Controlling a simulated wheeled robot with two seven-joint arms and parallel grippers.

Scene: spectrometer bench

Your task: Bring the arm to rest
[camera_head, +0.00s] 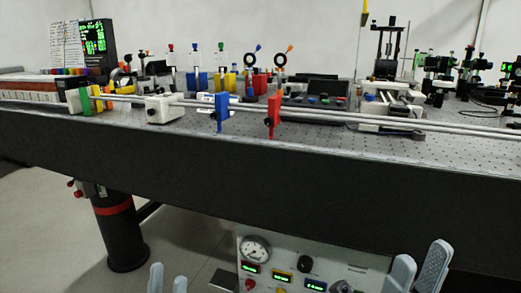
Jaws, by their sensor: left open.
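My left gripper (168,273) shows at the bottom edge, left of centre. Only its two grey fingertips are in view; they stand apart with nothing between them. My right gripper (420,256) shows at the bottom right. Its two grey fingers are apart and hold nothing that I can see. Both grippers appear low in the picture, below the front edge of the optical bench (300,185). The arms behind the fingers are out of view.
A long rail (345,120) runs along the bench front, carrying a blue holder (219,112) and a red holder (273,116). Optics crowd the bench behind. A panel with a gauge (255,249) stands below, between the grippers. A dark bench leg (121,235) stands left.

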